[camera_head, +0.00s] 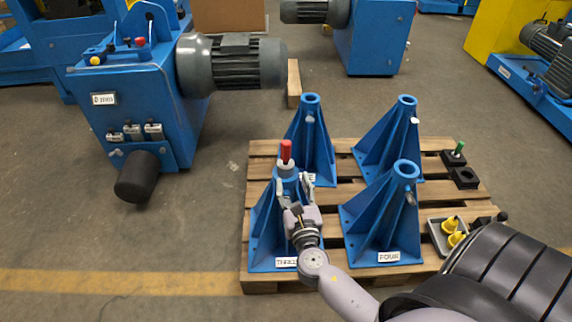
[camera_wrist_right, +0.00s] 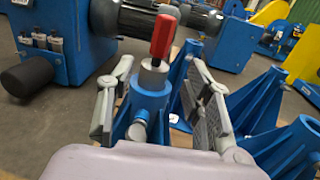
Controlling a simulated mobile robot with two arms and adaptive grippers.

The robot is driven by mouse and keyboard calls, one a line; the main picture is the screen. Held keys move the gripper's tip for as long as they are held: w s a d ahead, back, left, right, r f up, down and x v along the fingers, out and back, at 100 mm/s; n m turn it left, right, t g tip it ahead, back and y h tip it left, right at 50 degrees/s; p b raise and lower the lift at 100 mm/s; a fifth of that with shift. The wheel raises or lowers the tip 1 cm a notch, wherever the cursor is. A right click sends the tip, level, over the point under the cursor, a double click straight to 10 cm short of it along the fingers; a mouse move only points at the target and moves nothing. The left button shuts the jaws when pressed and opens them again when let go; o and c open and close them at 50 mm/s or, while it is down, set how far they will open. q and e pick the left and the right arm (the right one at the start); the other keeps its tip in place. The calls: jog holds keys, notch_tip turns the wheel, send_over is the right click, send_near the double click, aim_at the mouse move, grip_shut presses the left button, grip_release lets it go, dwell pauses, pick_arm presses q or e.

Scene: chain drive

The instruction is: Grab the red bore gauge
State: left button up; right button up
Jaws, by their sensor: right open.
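The red bore gauge (camera_head: 286,151) stands upright in the top of the blue stand labelled three (camera_head: 264,219), at the front left of the pallet. Its red handle and a grey collar show; its lower part is hidden inside the stand's tube. It also shows in the right wrist view, where the red handle (camera_wrist_right: 163,36) leans slightly. My right gripper (camera_head: 293,183) is open at the stand's top, just below the handle. In the right wrist view, its fingers (camera_wrist_right: 153,88) are on either side of the tube and collar, with gaps visible. My left gripper is not in view.
Several blue stands share the wooden pallet (camera_head: 333,188), including the one labelled four (camera_head: 383,221). A green-handled gauge (camera_head: 458,148) sits in a black block, and a grey tray (camera_head: 435,236) holds yellow pieces. A blue machine with a grey motor (camera_head: 240,64) stands behind left.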

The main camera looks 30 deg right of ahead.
aim_at(287, 156)
jog(key=x, duration=0.8)
jog(key=shift+w+d, duration=0.1)
jog(key=shift+w, duration=0.2)
jog(key=b+x, duration=0.1)
jog(key=x, duration=0.3)
jog(key=shift+w+d+f, duration=0.1)
jog(key=shift+w+d, duration=0.05)
jog(key=shift+d, duration=0.05)
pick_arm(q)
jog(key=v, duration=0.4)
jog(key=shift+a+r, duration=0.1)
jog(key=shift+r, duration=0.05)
pick_arm(e)
grip_shut()
